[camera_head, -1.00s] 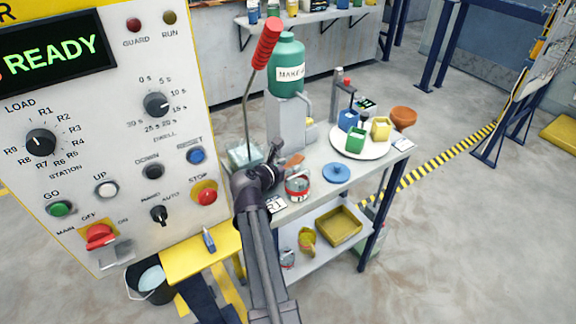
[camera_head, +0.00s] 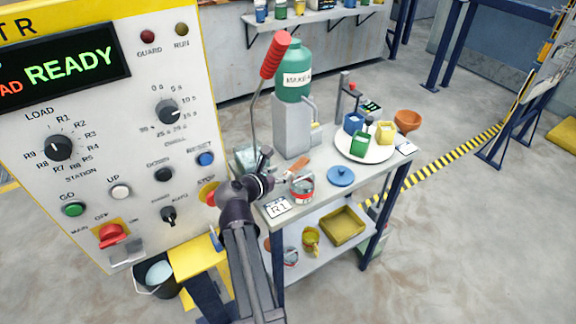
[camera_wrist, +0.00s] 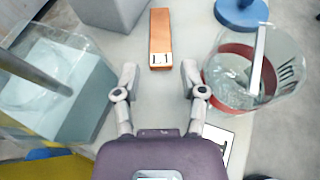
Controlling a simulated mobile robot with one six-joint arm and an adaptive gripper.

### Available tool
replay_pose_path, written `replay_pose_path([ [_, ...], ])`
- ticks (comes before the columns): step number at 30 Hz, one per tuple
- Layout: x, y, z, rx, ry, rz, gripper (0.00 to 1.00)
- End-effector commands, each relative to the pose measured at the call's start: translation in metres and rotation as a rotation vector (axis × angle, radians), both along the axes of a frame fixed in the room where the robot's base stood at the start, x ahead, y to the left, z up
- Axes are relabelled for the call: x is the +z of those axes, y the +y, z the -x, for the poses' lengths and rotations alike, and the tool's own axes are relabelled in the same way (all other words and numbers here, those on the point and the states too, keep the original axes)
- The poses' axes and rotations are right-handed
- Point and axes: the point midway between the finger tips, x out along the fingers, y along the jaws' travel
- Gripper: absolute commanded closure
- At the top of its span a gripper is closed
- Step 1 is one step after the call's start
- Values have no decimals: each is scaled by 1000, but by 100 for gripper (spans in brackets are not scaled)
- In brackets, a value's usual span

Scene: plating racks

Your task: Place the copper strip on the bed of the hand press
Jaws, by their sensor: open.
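The copper strip (camera_head: 298,165), a flat orange-brown bar, lies on the grey bench top (camera_head: 325,190). In the wrist view the strip (camera_wrist: 160,32) shows a white L1 label at its near end. My gripper (camera_wrist: 160,80) is open and empty, with its fingers on either side of the picture middle and the strip's labelled end beyond the fingertips. In the head view my gripper (camera_head: 268,160) is left of the strip. A small upright device with a red knob (camera_head: 352,87) stands at the bench's back; it may be the hand press, but its bed is not clear.
A clear jar (camera_wrist: 270,70) with a red band stands right of my gripper, and a clear tank (camera_wrist: 50,85) with a rod stands left. A grey block carries a green bottle (camera_head: 294,70). A plate (camera_head: 345,150) holds coloured containers. The control panel (camera_head: 110,130) is close at left.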

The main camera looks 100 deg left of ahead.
Motion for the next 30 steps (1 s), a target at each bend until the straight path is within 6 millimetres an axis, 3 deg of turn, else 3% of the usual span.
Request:
replay_pose_path([
  [3,10,-17,9,1,0,0,46],
  [11,18,-36,21,0,0,0,46],
  [30,19,-39,23,-1,0,0,46],
])
